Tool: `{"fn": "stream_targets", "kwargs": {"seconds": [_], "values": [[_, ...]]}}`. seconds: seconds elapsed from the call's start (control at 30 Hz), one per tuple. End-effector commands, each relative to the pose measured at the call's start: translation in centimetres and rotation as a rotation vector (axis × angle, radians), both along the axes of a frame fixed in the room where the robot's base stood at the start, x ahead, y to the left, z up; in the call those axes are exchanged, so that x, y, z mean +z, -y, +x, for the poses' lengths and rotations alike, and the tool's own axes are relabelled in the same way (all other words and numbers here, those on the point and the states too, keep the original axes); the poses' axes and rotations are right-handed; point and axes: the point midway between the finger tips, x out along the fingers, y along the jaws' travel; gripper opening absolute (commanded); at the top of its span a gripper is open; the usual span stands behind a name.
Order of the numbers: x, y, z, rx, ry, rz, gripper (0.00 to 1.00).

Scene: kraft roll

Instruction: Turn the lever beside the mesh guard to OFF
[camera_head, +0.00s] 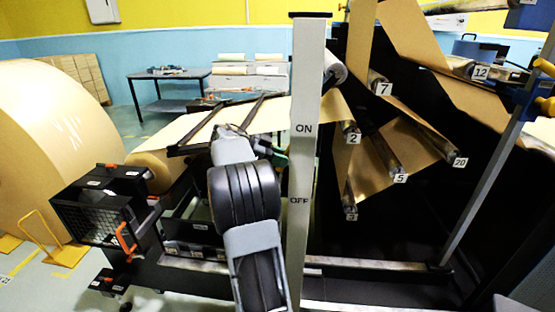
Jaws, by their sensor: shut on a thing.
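A pale upright post (301,165) stands in the middle, with ON printed above OFF (299,201). My arm rises from the bottom, left of the post, and bends toward it. My gripper (274,153) is mostly hidden behind my wrist, close to the post's left side near ON height. A small green part shows there, likely the lever (281,160); its angle cannot be made out. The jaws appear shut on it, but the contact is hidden. A black box with a grid front (95,217) and orange handles is at left; whether it is the mesh guard is unclear.
Numbered rollers with brown paper (400,155) fill the right, before a dark panel. A grey slanted bar (490,155) stands at far right. A large kraft roll (45,130) is at left.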

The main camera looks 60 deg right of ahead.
Motion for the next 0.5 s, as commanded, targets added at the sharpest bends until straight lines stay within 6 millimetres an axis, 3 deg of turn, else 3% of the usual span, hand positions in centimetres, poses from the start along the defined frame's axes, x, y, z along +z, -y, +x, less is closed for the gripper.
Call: {"fn": "stream_targets", "kwargs": {"seconds": [0.07,0.1,0.37,0.5], "values": [[-0.23,0.05,-0.27,-0.008,-0.008,0.005,0.00],[-0.24,0.05,-0.27,-0.008,-0.008,0.005,0.26],[-0.15,-0.13,0.04,0.000,-0.005,0.003,0.51],[-0.11,-0.18,0.13,0.003,-0.004,0.002,0.51]]}}
